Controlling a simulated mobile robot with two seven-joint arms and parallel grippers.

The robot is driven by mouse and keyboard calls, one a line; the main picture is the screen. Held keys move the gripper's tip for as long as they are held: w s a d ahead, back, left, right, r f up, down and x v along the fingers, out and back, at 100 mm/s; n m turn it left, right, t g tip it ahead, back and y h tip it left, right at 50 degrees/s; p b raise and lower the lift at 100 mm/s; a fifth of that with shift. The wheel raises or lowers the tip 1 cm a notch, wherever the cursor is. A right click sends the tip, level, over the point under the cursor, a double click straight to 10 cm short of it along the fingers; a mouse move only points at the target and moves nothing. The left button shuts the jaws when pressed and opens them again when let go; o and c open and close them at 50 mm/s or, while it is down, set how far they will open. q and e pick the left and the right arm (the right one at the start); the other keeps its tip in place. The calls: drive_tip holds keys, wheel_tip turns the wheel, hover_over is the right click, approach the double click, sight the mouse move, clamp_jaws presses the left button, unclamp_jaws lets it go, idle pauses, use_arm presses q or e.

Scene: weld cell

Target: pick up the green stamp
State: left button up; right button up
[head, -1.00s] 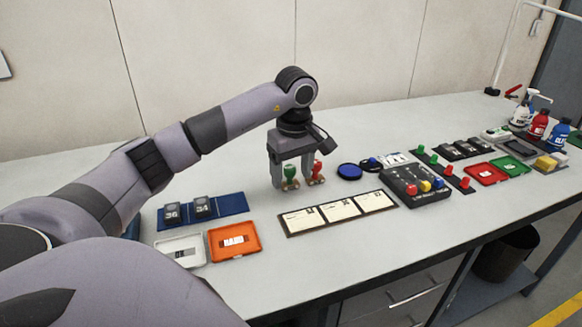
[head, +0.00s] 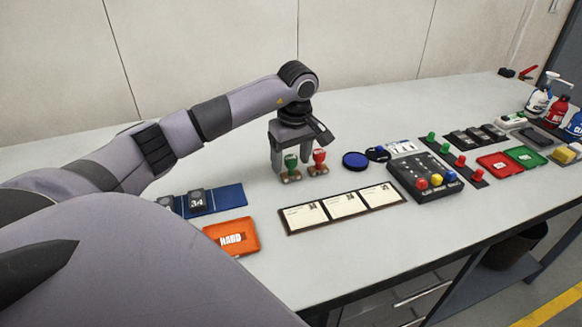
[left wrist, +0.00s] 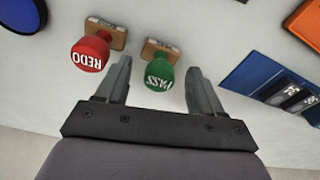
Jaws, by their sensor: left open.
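The green stamp (head: 291,163) stands upright on the table on a wooden base. In the left wrist view its round green head (left wrist: 159,75) reads "PASS" and lies between my left fingertips. My left gripper (head: 290,157) is open and points down at the stamp, with one finger on each side; I see no contact. It also shows in the left wrist view (left wrist: 158,68). The red stamp (head: 319,158), marked "REDO" in the left wrist view (left wrist: 91,54), stands close beside it, just outside one finger. My right gripper is not in view.
A blue ink pad (head: 355,160) lies right of the stamps. A strip of cards (head: 342,207) lies in front, and a black button box (head: 425,176) is farther right. An orange tray (head: 232,237) and a blue rack (head: 229,197) are at left. The table behind is clear.

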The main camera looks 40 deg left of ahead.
use_arm(q)
drive_tip(key=shift+a+f, duration=0.15)
drive_tip(key=shift+f, duration=1.05)
drive_tip(key=c, duration=0.8)
drive_tip(key=shift+w+r, duration=0.1)
drive_tip(key=shift+r, duration=0.05)
wheel_tip(320, 180, up, 11)
drive_tip(key=shift+r, duration=0.2)
wheel_tip(320, 180, up, 7)
drive_tip(key=p, duration=0.2)
hover_over(290, 157)
drive_tip(key=shift+r, duration=0.7)
